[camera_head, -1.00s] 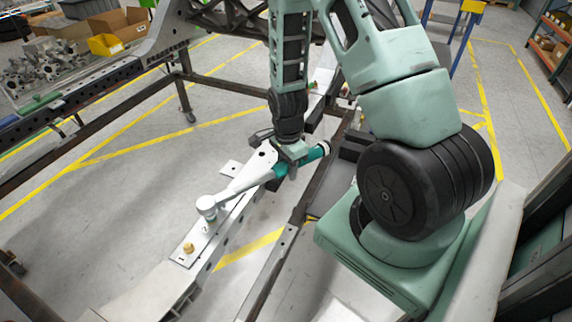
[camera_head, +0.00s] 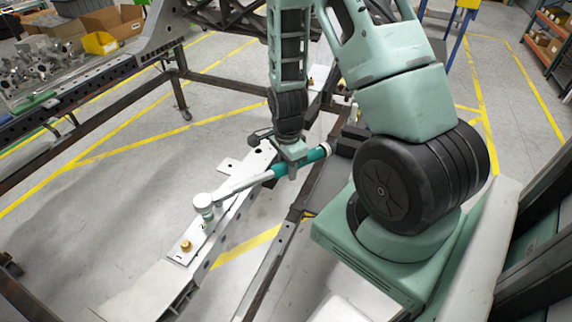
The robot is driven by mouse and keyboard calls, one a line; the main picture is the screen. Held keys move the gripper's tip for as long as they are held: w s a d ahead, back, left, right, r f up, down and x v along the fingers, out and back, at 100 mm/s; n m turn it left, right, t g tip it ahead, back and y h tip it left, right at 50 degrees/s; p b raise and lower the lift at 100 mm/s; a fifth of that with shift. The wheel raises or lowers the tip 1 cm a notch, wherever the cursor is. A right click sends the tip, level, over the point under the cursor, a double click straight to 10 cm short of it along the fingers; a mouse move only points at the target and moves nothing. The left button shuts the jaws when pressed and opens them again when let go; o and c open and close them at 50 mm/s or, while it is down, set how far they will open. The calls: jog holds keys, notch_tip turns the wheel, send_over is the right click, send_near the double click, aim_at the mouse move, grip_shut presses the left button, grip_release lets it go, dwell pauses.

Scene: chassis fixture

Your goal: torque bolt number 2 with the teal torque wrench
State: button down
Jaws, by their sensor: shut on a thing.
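The torque wrench (camera_head: 262,178) has a silver shaft, a round silver head and a teal handle. My gripper (camera_head: 291,165) is shut on its teal handle, near the middle of the view. The wrench slants down to the left. Its head (camera_head: 202,203) is over a spot on the white plate (camera_head: 181,257), with a short socket below it. The bolt under the head is hidden, and I cannot tell whether the socket touches it. A brass-coloured bolt (camera_head: 186,246) stands uncovered nearer the plate's front end, beside a printed mark too small to read.
The white chassis rail (camera_head: 140,290) runs from lower left to upper middle. A dark steel frame (camera_head: 270,265) runs alongside on the right. A yellow bin (camera_head: 100,43) and cardboard boxes are at upper left. Grey floor with yellow lines lies open on the left.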

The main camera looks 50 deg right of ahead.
jog(key=shift+s+a, duration=0.15)
jog(key=shift+s, duration=0.1)
dwell(0.4)
jog(key=shift+s+a+m, duration=0.1)
jog(key=shift+s+m, duration=0.2)
jog(key=shift+s, duration=0.05)
jog(key=shift+s, duration=0.1)
jog(key=shift+r+p, duration=0.95)
jog(key=shift+r, duration=0.2)
dwell(0.3)
jog(key=shift+r+p, duration=2.1)
jog(key=shift+r, duration=0.3)
